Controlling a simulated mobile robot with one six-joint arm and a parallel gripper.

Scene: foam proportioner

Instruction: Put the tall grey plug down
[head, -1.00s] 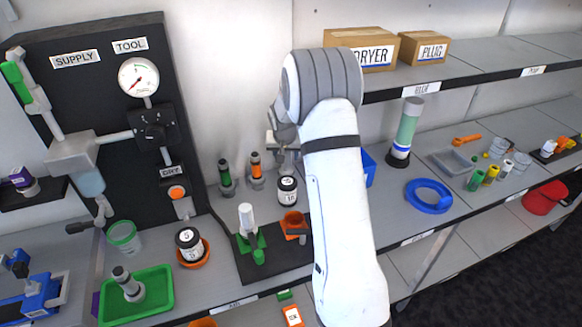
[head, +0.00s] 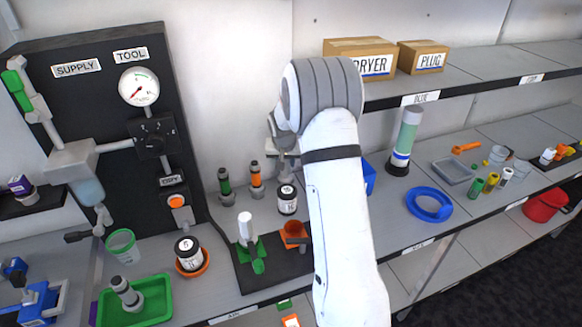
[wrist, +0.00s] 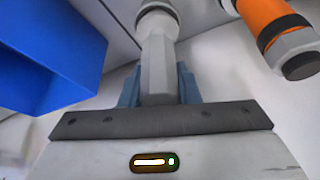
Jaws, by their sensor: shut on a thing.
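The tall grey plug (wrist: 158,65) is between the blue-grey fingers of my gripper (wrist: 158,88) in the wrist view. The gripper is shut on it. The plug's body is faceted, with a wider round end at the far side and a dark ring there.
An orange and grey cylinder (wrist: 275,28) is close right of the plug in the wrist view, and a blue bin (wrist: 50,50) is left.

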